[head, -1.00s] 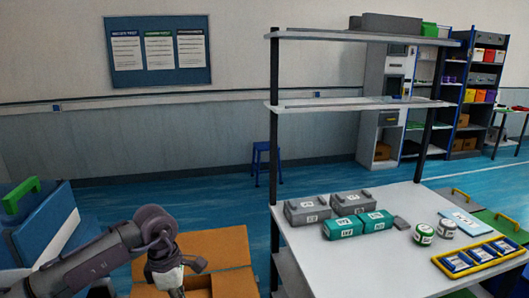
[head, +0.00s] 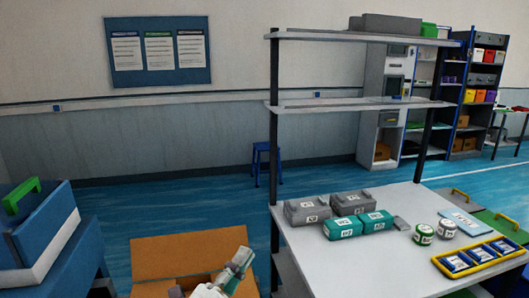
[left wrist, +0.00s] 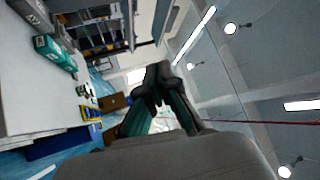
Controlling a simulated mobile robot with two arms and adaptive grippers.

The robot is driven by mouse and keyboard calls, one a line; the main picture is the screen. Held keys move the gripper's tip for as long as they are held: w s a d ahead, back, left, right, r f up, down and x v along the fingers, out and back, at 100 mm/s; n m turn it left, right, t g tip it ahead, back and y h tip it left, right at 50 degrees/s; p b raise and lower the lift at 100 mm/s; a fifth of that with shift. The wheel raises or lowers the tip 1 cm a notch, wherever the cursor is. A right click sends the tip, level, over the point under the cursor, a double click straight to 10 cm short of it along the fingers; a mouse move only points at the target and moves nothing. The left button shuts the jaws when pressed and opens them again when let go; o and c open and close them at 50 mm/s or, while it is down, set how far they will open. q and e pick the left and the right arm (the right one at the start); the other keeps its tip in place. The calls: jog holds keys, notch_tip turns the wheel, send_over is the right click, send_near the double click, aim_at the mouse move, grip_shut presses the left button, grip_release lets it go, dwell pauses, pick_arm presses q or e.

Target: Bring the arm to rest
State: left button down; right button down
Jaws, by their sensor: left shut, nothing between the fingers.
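My left gripper (head: 243,257) shows at the bottom of the head view, in front of the open cardboard box (head: 190,250). Its fingers point up and to the right. In the left wrist view the two dark fingers with green inner parts (left wrist: 158,78) meet at the tips, shut and empty. Most of my left arm is below the picture's edge. My right gripper is not in view.
A white table (head: 340,262) at right carries grey and teal boxes (head: 343,228), round tins (head: 424,234) and a yellow tray (head: 480,258). A blue bin (head: 40,230) stands at left. Blue floor lies behind.

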pick_arm(q)
jog(key=s+a+f+n+g+y, duration=0.4)
jog(key=a+f+n+y, duration=0.85)
jog(key=f+n, duration=0.3)
jog(key=s+a+f+n+g, duration=0.25)
jog(key=s+f+g, duration=0.4)
jog(key=s, duration=0.45)
jog(key=s+a+f+n+g, duration=0.1)
jog(key=s+f+n+g, duration=0.2)
jog(key=s+f+g, duration=0.55)
jog(key=s+f+t+b, duration=0.1)
jog(key=s+f+b, duration=0.1)
jog(key=f, duration=1.2)
jog(key=s+f+t+b, duration=0.1)
jog(key=f+b, duration=0.1)
jog(key=f, duration=1.2)
jog(key=s+a+f+g+b, duration=0.1)
jog(key=s+a+f+b, duration=0.2)
jog(key=s+f, duration=1.4)
notch_tip(320, 180, down, 4)
jog(key=shift+f+m+h+b, duration=0.1)
jog(key=shift+m+h+b, duration=0.3)
jog(key=shift+b, duration=0.1)
jog(key=shift+s+a, duration=0.1)
